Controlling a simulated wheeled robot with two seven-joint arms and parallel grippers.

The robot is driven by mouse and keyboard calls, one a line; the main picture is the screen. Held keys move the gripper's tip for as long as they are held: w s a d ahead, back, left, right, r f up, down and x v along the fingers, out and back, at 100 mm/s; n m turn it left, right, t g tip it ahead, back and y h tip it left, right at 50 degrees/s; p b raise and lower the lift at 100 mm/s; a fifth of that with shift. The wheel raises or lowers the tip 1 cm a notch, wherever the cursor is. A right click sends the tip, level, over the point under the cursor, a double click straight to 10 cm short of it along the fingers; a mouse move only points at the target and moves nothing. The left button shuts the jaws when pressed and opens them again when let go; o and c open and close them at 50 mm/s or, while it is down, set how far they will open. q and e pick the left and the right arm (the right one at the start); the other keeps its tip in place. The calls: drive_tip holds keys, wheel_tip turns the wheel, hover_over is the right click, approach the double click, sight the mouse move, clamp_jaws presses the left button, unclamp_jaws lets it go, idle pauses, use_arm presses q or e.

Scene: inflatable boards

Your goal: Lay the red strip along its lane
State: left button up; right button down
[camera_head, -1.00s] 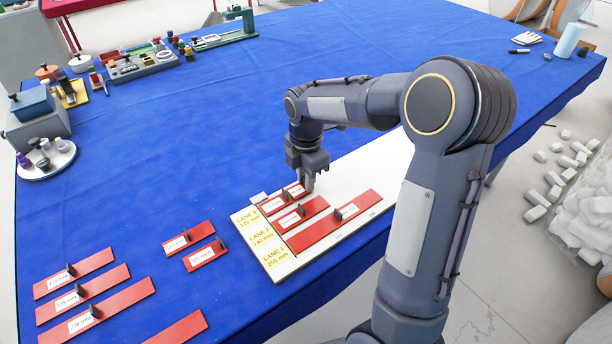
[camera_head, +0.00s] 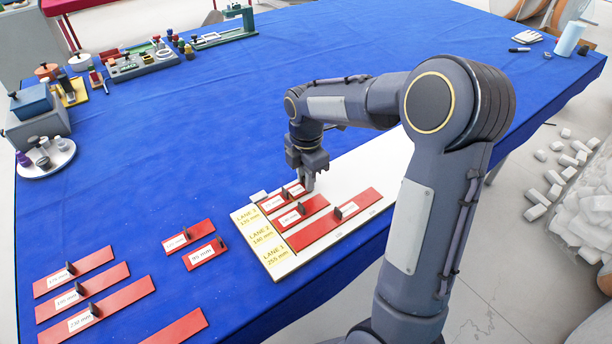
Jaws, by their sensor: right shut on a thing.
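The white lane board (camera_head: 375,165) lies on the blue cloth with yellow labels for three lanes at its left end. A long red strip (camera_head: 325,227) lies in lane 1, nearest me. A shorter red strip (camera_head: 316,205) lies in the middle lane. A red strip (camera_head: 272,204) lies in the far lane, its right end under my right gripper (camera_head: 307,185). The right gripper points down and is shut at this strip; its fingers hide the part they hold. My left gripper is not in view.
Two short red strips (camera_head: 190,234) lie left of the board. Several longer red strips (camera_head: 100,305) lie at the front left. A round white tray (camera_head: 60,158), a blue box (camera_head: 33,103) and small hardware stand along the far left. The middle of the cloth is clear.

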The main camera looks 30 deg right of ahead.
drive_tip(key=c, duration=0.7)
unclamp_jaws()
drive_tip(key=shift+r, duration=0.1)
drive_tip(key=shift+r+p, duration=2.65)
drive_tip(key=shift+r, duration=0.3)
